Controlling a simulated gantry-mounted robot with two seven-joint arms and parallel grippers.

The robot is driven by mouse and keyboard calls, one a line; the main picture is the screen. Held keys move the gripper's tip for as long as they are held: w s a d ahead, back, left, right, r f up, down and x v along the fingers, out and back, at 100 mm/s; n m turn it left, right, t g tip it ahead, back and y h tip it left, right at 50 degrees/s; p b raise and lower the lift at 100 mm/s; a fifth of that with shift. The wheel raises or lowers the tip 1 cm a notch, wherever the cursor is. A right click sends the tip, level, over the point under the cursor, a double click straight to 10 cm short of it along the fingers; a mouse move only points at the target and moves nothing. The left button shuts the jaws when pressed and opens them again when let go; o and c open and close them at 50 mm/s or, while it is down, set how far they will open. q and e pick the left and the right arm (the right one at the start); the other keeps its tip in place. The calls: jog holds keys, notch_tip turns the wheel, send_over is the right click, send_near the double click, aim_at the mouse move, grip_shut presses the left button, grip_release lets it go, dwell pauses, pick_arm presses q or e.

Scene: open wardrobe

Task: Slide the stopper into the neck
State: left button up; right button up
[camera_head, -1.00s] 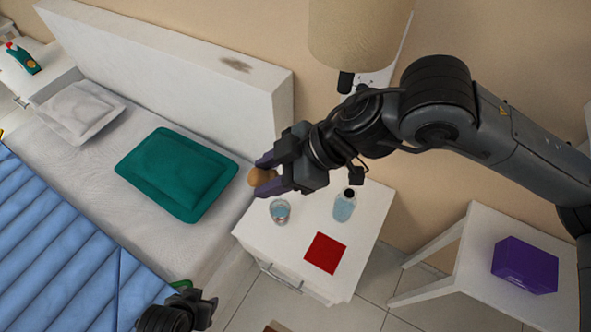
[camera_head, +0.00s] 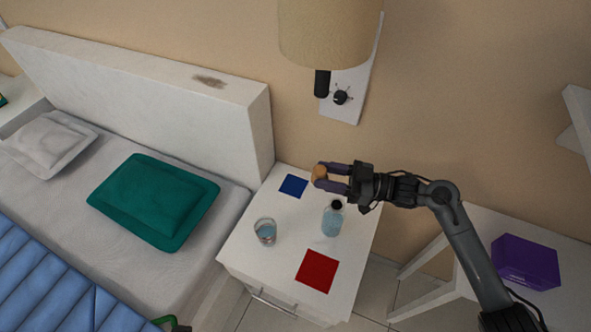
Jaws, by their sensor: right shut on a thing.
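My right gripper (camera_head: 327,178) comes in from the right and is shut on a tan stopper (camera_head: 319,175), held at its fingertips above the back of the white nightstand (camera_head: 283,271). A clear bottle (camera_head: 332,222) with pale blue contents stands upright on the nightstand. Its dark, open-looking neck (camera_head: 337,205) lies below and slightly right of the stopper in the head view. The stopper is apart from the neck. My left gripper is not clearly in view.
A glass of water (camera_head: 265,232) stands left of the bottle. A blue square (camera_head: 293,186) and a red square (camera_head: 317,271) lie flat on the nightstand. A wall lamp (camera_head: 331,35) hangs above. A purple box (camera_head: 526,262) sits on the white table at right.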

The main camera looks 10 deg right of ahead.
jog(key=d+f+m+t, duration=0.2)
jog(key=d+f+t, duration=0.1)
jog(key=d+f, duration=0.2)
jog(key=shift+d+f+t, duration=0.4)
jog(key=shift+d, duration=0.15)
jog(key=shift+h, duration=0.3)
jog(key=shift+f+b, duration=1.4)
jog(key=shift+f, duration=0.4)
jog(key=shift+f+b, duration=0.75)
jog(key=shift+f, duration=0.4)
